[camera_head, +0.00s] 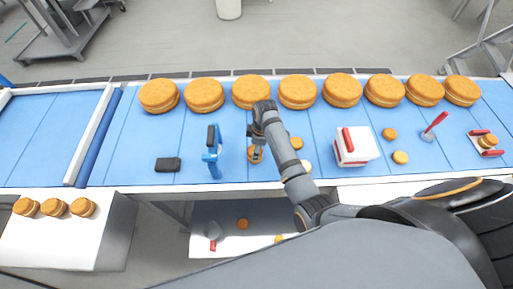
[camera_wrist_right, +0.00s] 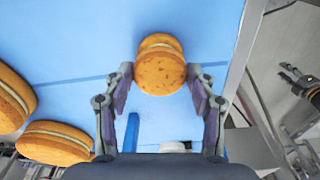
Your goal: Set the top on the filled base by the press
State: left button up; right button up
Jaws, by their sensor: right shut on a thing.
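My right gripper (camera_head: 257,150) is over the blue belt, to the right of the blue press with a black handle (camera_head: 213,152). Its fingers (camera_wrist_right: 160,85) are shut on the sides of a round golden speckled top (camera_wrist_right: 158,75). Behind that top, a pale filling band and another golden round (camera_wrist_right: 160,41) show, partly covered, which looks like the filled base. I cannot tell whether the two touch. In the head view, the round at the fingers (camera_head: 254,155) is mostly hidden by the gripper.
Large filled rounds (camera_head: 298,92) line the back. A black block (camera_head: 167,164) lies left of the press. Near my right arm are a small round (camera_head: 297,143), a white box with a red handle (camera_head: 358,151), more small rounds (camera_head: 400,157) and a red-handled stamp (camera_head: 435,126).

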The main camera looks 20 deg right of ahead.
jog(key=shift+f, duration=0.45)
jog(key=o, duration=0.9)
jog(key=shift+c, duration=0.2)
jog(key=o, duration=0.3)
jog(key=shift+o, duration=0.2)
jog(key=shift+r, duration=0.1)
notch_tip(320, 180, up, 2)
jog(key=shift+r, duration=2.4)
